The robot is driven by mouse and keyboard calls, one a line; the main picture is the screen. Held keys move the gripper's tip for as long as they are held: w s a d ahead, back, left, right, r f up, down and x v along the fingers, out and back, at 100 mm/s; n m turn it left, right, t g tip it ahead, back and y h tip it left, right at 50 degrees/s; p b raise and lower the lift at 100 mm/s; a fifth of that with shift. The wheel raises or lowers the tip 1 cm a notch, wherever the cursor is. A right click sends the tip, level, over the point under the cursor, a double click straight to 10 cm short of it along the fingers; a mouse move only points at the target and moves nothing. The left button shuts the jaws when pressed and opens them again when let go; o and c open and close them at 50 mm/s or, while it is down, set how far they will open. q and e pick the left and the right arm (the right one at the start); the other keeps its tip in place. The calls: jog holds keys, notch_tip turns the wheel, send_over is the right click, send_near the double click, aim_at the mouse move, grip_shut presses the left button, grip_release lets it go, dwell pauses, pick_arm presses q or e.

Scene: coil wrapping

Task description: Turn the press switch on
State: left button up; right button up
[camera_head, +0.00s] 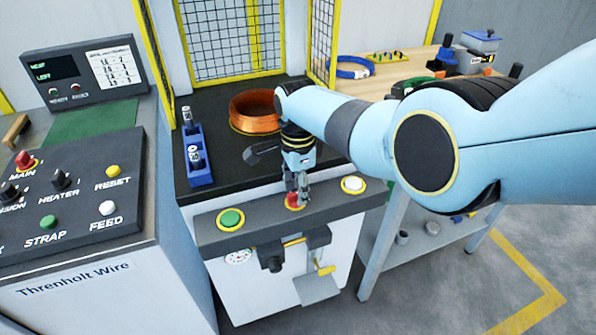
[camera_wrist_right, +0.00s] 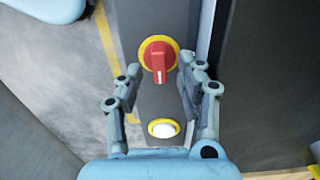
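The press switch is a red rotary knob on a yellow ring (camera_head: 293,202) in the middle of the press's dark front panel (camera_head: 262,216). It shows clearly in the right wrist view (camera_wrist_right: 158,58), its handle pointing down the picture toward a white button. My right gripper (camera_head: 299,192) points down at the knob in the head view and partly covers it. In the wrist view the right gripper (camera_wrist_right: 160,70) is open, with one finger on each side of the knob and gaps to both. Contact is not visible. My left gripper is out of view.
The panel also carries a green button (camera_head: 231,218) on the left and a white button (camera_head: 353,185) on the right. Behind it lie a copper coil (camera_head: 256,112) and a blue block (camera_head: 197,158). A control console (camera_head: 75,195) stands left, a workbench (camera_head: 412,72) right.

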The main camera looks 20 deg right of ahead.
notch_tip(320, 180, up, 12)
jog(key=shift+f, duration=0.25)
dwell(0.4)
jog(key=s+d+f+n+g+b, duration=0.2)
jog(key=s+d+f+b, duration=0.2)
jog(key=s+f, duration=1.35)
jog(key=s+d+f+n+g+b, duration=0.1)
jog(key=s+d+f+g+b, duration=0.25)
jog(key=s+f, duration=1.45)
jog(key=s+d+f+n+t+b, duration=0.1)
jog(key=s+d+f+n, duration=0.15)
jog(key=s+f, duration=0.35)
jog(key=s+d+f+n+t+h+b, duration=0.1)
jog(key=s+d+f+n, duration=0.2)
jog(key=s, duration=0.6)
jog(key=s+d+f+n+t+b, duration=0.1)
jog(key=s+f+n, duration=0.2)
jog(key=s+f, duration=0.35)
jog(key=w+n+t, duration=0.1)
jog(key=n, duration=0.1)
jog(key=w+n+t, duration=0.1)
jog(key=n, duration=0.1)
jog(key=w+n+t, duration=0.1)
jog(key=n, duration=0.1)
jog(key=shift+w+n, duration=0.25)
jog(key=shift+w, duration=0.05)
